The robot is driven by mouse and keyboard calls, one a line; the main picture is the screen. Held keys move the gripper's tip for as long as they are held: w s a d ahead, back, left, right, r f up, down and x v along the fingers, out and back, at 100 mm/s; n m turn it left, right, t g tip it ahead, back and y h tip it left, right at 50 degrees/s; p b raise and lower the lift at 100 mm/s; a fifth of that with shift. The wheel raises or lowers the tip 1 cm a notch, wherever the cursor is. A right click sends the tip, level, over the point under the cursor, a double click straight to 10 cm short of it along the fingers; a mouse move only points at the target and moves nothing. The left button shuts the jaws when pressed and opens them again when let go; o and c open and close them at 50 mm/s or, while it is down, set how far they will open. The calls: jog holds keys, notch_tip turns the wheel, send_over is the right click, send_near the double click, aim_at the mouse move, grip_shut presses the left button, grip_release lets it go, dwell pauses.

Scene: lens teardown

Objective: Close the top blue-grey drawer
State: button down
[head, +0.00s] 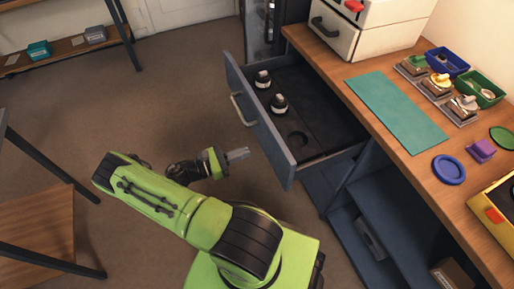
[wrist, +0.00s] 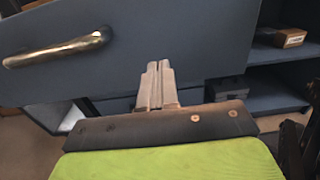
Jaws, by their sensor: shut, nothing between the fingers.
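The top blue-grey drawer (head: 261,128) is pulled well out from under the wooden workbench in the head view. My gripper (head: 246,153) is shut and empty, in front of the drawer front, to the near side of the handle. In the wrist view my gripper (wrist: 158,68) points at the front panel (wrist: 190,35); I cannot tell whether it touches.
The workbench top (head: 413,165) holds a teal mat (head: 397,110), a blue bin (head: 447,61), a green bin (head: 482,88) and a white drawer unit (head: 365,30). Open blue-grey shelving (head: 385,205) is below. The floor (head: 175,95) left of the drawer is clear.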

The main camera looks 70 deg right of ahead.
aim_at(267, 145)
jog(key=x, duration=0.6)
jog(key=shift+s+d+b, duration=0.1)
jog(key=shift+b, duration=0.25)
jog(key=shift+s, duration=0.1)
